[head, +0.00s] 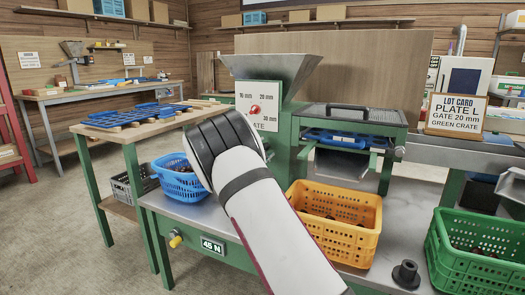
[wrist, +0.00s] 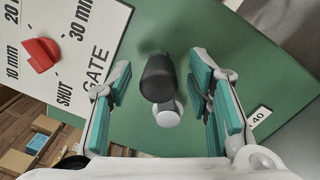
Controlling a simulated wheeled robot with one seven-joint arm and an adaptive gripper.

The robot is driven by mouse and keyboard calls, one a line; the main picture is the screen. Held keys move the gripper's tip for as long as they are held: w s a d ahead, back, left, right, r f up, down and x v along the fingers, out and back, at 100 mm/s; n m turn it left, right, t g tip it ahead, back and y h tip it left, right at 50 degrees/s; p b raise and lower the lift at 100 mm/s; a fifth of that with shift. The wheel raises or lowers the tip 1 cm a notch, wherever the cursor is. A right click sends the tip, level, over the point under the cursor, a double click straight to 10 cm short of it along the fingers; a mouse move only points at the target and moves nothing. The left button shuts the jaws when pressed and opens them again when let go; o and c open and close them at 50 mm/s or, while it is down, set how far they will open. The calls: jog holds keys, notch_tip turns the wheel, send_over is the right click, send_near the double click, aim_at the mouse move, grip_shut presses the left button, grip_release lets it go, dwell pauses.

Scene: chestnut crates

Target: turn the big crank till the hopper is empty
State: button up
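The grey flared hopper (head: 272,70) sits on top of the green machine; its inside does not show. In the wrist view a black cylindrical handle (wrist: 157,77) with a pale round end (wrist: 167,114) stands off the green panel (wrist: 215,30), which looks like the crank's grip. My gripper (wrist: 165,88) is open, with teal-padded fingers on both sides of the handle and gaps visible. In the head view my arm hides the gripper and the crank. A red gate knob (wrist: 40,54) sits on the white dial plate (head: 258,110); I cannot tell which mark it points at.
A yellow crate (head: 340,200) with a few dark things inside stands before the machine. A green crate (head: 475,225) with chestnuts is at right, a blue basket (head: 180,180) at left. A lot card (head: 456,115) reads plate L, gate 20 mm, green crate. A black knobbed piece (head: 406,273) lies in front.

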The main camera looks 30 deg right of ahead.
jog(key=v, duration=1.2)
jog(key=shift+c, duration=0.5)
